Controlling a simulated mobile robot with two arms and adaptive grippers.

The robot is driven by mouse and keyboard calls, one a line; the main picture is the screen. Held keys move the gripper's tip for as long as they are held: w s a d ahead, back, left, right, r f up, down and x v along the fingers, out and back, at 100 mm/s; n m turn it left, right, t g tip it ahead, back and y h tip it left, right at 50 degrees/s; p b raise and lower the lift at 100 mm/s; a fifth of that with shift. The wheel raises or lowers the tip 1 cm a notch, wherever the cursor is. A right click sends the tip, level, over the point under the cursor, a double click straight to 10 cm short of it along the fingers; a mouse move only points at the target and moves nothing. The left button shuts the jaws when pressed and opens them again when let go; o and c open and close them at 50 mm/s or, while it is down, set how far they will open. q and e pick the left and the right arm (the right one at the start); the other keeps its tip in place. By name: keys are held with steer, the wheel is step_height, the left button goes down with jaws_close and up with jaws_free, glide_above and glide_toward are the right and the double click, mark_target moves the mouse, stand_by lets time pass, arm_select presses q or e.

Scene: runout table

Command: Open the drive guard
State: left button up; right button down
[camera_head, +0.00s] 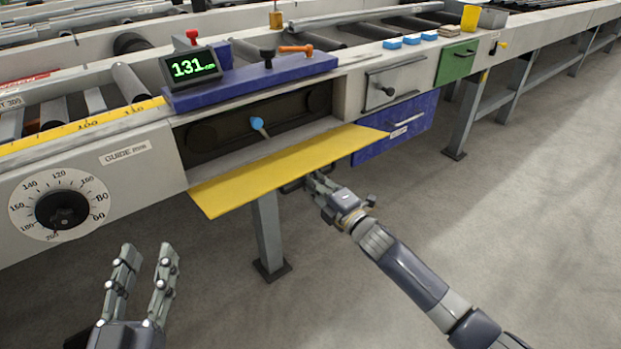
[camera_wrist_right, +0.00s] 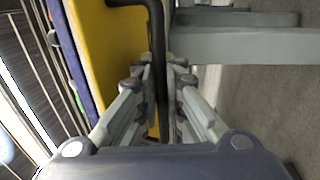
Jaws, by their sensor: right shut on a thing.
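The drive guard (camera_head: 270,172) is a yellow panel swung outward and down from the front of the table. It stands out below a dark recess (camera_head: 225,135) that shows a belt drive and a lever with a blue knob (camera_head: 257,123). My right gripper (camera_head: 314,182) is under the guard's outer edge. In the right wrist view the gripper (camera_wrist_right: 160,75) is shut on the guard's black bar handle (camera_wrist_right: 155,25), beside the yellow panel (camera_wrist_right: 105,45). The handle is mostly hidden in the head view. My left gripper (camera_head: 144,258) is open and empty, low at the left.
A blue drawer (camera_head: 408,122), a grey door (camera_head: 394,86) and a green panel (camera_head: 456,62) are right of the guard. A guide dial (camera_head: 62,203) is at the left. A table leg (camera_head: 267,235) stands below the guard. The floor in front is clear.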

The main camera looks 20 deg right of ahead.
stand_by(0.3)
steer(key=c, duration=1.7)
jaws_free()
steer(key=shift+d+r, duration=0.1)
steer(key=shift+s, duration=0.15)
steer(key=v, duration=1.2)
